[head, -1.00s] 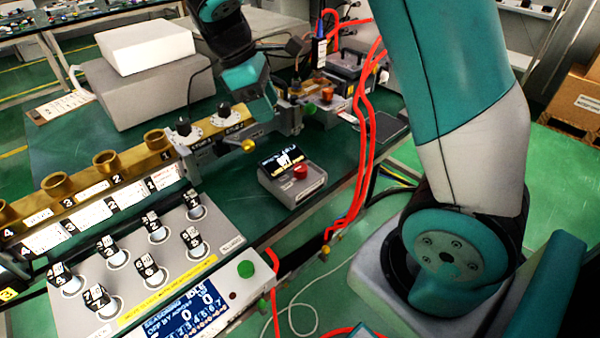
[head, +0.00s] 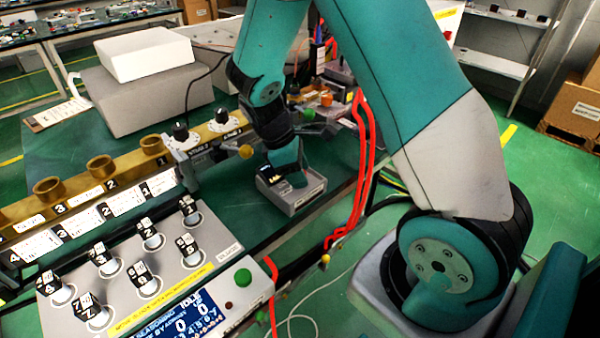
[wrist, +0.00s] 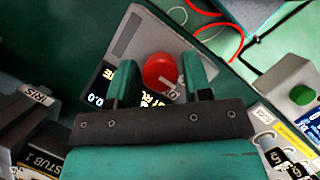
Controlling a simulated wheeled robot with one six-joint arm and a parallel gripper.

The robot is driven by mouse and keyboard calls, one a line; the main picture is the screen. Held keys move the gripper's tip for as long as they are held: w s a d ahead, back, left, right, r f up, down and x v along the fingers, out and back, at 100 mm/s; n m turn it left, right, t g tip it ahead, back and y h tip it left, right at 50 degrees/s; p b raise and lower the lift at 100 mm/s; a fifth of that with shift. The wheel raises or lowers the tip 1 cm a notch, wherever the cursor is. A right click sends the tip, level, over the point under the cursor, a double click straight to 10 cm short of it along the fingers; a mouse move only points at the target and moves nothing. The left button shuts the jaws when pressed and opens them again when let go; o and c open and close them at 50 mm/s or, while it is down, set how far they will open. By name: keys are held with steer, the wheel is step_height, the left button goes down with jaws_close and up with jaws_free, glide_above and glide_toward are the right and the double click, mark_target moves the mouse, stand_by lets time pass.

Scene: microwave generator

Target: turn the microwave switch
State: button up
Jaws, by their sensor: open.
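The microwave generator (head: 302,197) is a small grey box with a black display on the table, near its front edge. Its red round knob (wrist: 160,70) shows in the wrist view; in the head view my gripper hides it. My gripper (head: 292,176) is over the box, pointing down. In the wrist view its two teal fingers are apart, one on each side of the red knob. I cannot tell whether they touch it or how far down they reach. The display (wrist: 100,90) is partly covered by the left finger.
A brass rail with numbered holders (head: 100,167) and a grey panel of black numbered caps (head: 150,280) lie left of the generator. A control box with a green button (head: 243,277) stands in front. Red cables (head: 368,150) run close on the right.

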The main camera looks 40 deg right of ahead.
steer(key=shift+d+f, duration=0.1)
steer(key=shift+f, duration=0.1)
steer(key=c, duration=0.7)
steer(key=shift+o, duration=0.2)
